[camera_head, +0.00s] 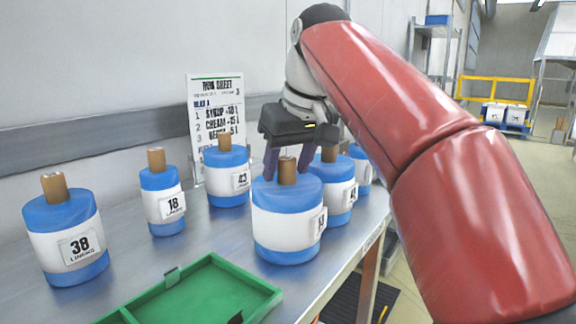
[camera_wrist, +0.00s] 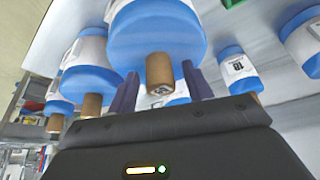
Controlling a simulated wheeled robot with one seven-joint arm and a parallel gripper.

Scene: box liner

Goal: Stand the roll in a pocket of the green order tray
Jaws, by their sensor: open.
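My gripper (camera_head: 284,164) is over the front large roll (camera_head: 287,222), a white cylinder with blue ends and a brown core standing upright on the metal table. In the wrist view my gripper (camera_wrist: 157,92) is open, its two dark fingers on either side of this roll's brown core (camera_wrist: 159,74). I cannot tell whether either finger touches it. The number on its label is hard to read. The green tray (camera_head: 213,293) lies at the table's front, partly cut off by the picture's lower edge. The visible part of the tray is empty.
Other upright rolls stand around: roll 38 (camera_head: 67,240), roll 18 (camera_head: 163,203), roll 43 (camera_head: 227,178), and more close behind the front roll (camera_head: 333,187). A run sheet (camera_head: 217,118) stands at the back by the wall. The table's right edge is near the front roll.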

